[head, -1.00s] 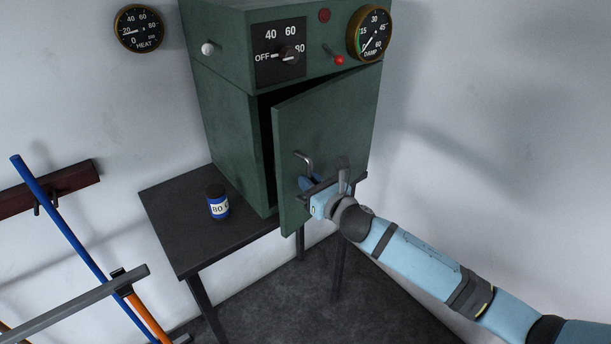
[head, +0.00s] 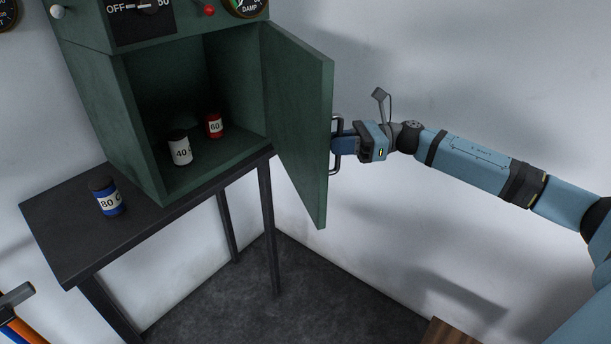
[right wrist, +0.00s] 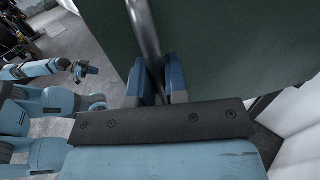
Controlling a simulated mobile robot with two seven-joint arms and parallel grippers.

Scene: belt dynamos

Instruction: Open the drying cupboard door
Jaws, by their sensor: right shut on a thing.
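The drying cupboard (head: 122,105) is a dark green metal box on a black table. Its door (head: 296,120) is hinged on the right and stands wide open, showing the inside. My right gripper (head: 337,142) is on the outer side of the door, shut on the door handle (head: 338,121). In the right wrist view the blue fingers (right wrist: 161,80) close around the metal handle bar (right wrist: 143,30), with the green door (right wrist: 230,45) behind. My left gripper is not in the head view. An arm of mine shows at the left of the right wrist view.
Inside the cupboard stand a white jar marked 40 (head: 180,150) and a red jar marked 60 (head: 214,126). A blue jar marked 80 (head: 107,197) stands on the black table (head: 60,235). A brown wooden edge (head: 452,333) shows at the bottom right.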

